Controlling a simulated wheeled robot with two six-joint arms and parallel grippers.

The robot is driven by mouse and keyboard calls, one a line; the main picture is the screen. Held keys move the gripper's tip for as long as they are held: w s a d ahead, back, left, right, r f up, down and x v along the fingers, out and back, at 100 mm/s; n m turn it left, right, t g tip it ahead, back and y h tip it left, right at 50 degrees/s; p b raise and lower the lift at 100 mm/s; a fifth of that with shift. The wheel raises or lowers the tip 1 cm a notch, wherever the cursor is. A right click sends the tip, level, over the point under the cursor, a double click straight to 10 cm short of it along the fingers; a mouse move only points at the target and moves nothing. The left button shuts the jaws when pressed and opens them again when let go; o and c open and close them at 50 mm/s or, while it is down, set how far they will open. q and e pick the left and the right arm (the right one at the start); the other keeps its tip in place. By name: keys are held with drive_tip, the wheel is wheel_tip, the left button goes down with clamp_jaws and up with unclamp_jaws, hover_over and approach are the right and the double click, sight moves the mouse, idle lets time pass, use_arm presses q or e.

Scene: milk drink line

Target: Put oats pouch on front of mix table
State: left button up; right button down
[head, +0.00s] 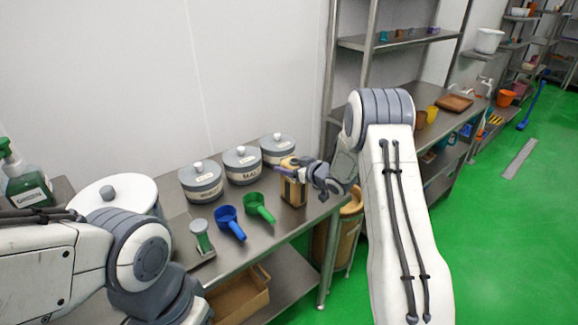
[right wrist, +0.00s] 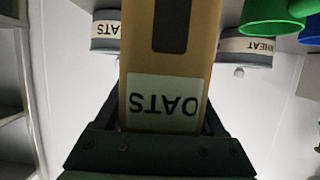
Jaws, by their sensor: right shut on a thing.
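The oats pouch (head: 293,191) is a tan, upright packet at the right end of the steel mix table (head: 280,232). My right gripper (head: 292,166) is shut on its upper part. In the right wrist view the pouch (right wrist: 165,60) fills the space between the fingers, with its white OATS label upside down. I cannot tell whether its base touches the table. My left arm comes in at the lower left of the head view; its gripper is out of sight.
Three lidded grey canisters (head: 242,164) stand along the table's back. A tan bin (head: 349,222) stands beyond the right end. The front right tabletop is bare.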

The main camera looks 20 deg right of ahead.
unclamp_jaws()
drive_tip(key=shift+f, duration=0.1)
drive_tip(key=b+v, duration=0.2)
drive_tip(key=v, duration=1)
drive_tip(key=s+a+r+g+h, duration=0.1)
drive_tip(key=s+a+g+h, duration=0.15)
drive_tip(key=a, duration=0.45)
drive_tip(key=s+a+r+g+h, duration=0.15)
drive_tip(key=s+a, duration=0.25)
drive_tip(key=a, duration=0.4)
drive_tip(key=s+a+n+g, duration=0.1)
drive_tip(key=s+a+g, duration=0.2)
drive_tip(key=s, duration=0.7)
drive_tip(key=s+a+n+g, duration=0.1)
drive_tip(key=s+a+g, duration=0.1)
drive_tip(key=s, duration=0.8)
drive_tip(key=s+a+n+g, duration=0.1)
drive_tip(key=s+a+g, duration=0.2)
drive_tip(key=s, duration=0.7)
drive_tip(key=shift+a+r+g, duration=0.2)
drive_tip(key=shift+a+g, duration=0.15)
drive_tip(key=shift+g, duration=0.25)
